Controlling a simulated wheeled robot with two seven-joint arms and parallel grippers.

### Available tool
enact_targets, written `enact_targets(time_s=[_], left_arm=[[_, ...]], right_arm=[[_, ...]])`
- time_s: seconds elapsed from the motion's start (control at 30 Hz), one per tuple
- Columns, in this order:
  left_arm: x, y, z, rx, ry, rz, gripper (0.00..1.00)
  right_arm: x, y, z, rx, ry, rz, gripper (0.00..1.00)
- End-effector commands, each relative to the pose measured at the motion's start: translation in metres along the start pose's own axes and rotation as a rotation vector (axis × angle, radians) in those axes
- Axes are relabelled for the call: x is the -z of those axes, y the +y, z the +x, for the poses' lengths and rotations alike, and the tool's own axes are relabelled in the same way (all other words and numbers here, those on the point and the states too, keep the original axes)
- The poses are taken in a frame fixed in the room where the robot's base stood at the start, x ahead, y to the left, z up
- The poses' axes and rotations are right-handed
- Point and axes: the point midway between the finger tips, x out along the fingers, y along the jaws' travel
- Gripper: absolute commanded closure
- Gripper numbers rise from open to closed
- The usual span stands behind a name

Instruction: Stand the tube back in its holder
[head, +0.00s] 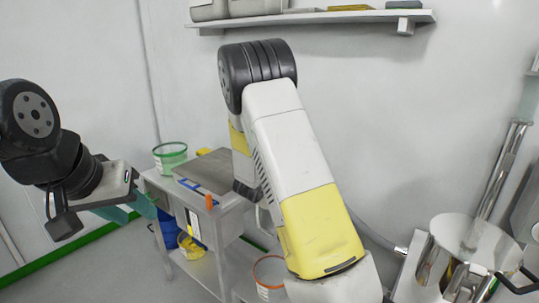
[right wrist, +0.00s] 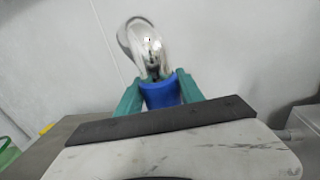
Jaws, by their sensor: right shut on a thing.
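In the right wrist view my right gripper (right wrist: 160,90) has its two teal fingers closed on the blue part of a tube (right wrist: 162,93). A shiny, rounded, silvery part sticks up beyond the fingers, slightly tilted. In the head view my right arm hides that gripper and the tube. A small blue frame (head: 196,187) lies at the front of the grey-topped cart; I cannot tell whether it is the holder. My left gripper (head: 132,211) is at the left, in front of the cart, its teal fingers seen edge-on, so their gap is unclear.
The cart (head: 226,217) carries a green-rimmed tub (head: 170,156) and a small orange thing (head: 209,201). Yellow and blue items are on its lower level. An orange-rimmed bucket (head: 270,275) is beside it. Metal equipment (head: 470,240) stands at right; a wall shelf (head: 315,17) is above.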

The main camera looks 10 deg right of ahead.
Motion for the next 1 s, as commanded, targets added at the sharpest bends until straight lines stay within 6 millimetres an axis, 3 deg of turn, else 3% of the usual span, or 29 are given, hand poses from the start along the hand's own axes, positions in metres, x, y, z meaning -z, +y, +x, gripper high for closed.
enact_targets(time_s=[1.0], left_arm=[[0.0, 0.0, 0.0, 0.0, 0.0, 0.0, 0.6]], right_arm=[[-0.001, -0.095, 0.074, 0.194, -0.003, 0.0, 1.0]])
